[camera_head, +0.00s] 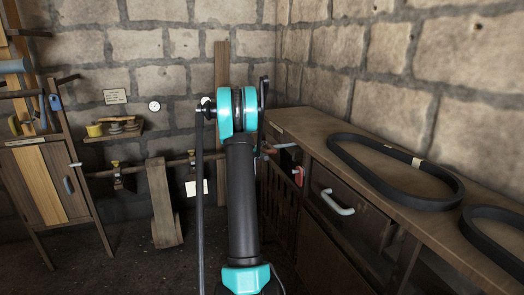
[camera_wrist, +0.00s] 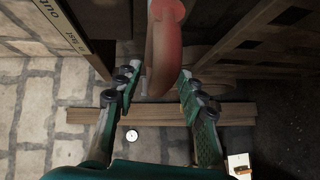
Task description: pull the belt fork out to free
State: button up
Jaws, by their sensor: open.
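A red, rounded handle (camera_wrist: 163,40), which I take to be the belt fork's, comes in from the top of the wrist view. My gripper (camera_wrist: 157,80) is open, with one finger on each side of the handle's lower end. A gap shows on the left; on the right I cannot tell whether the finger touches. A lettered plate (camera_wrist: 66,28) lies left of the handle. In the head view, a red grip (camera_head: 299,176) hangs at the bench's left end, but I cannot tell if it is the same handle. My arm mostly hides my gripper there.
The wooden bench (camera_head: 295,122) stands against the right wall, with a black belt (camera_head: 349,165) on top and a pale drawer handle (camera_head: 338,203) on its front. A shaft (camera_head: 138,169) runs along the back wall. A wooden rack (camera_head: 32,190) stands at left.

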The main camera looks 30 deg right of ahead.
jog(key=shift+c, duration=0.4)
grip_shut()
jog(key=w+a, duration=0.2)
jog(key=a, duration=0.7)
jog(key=shift+w+a, duration=0.15)
jog(key=shift+a, duration=0.15)
jog(key=shift+o, duration=0.4)
grip_release()
jog(key=shift+a, duration=0.15)
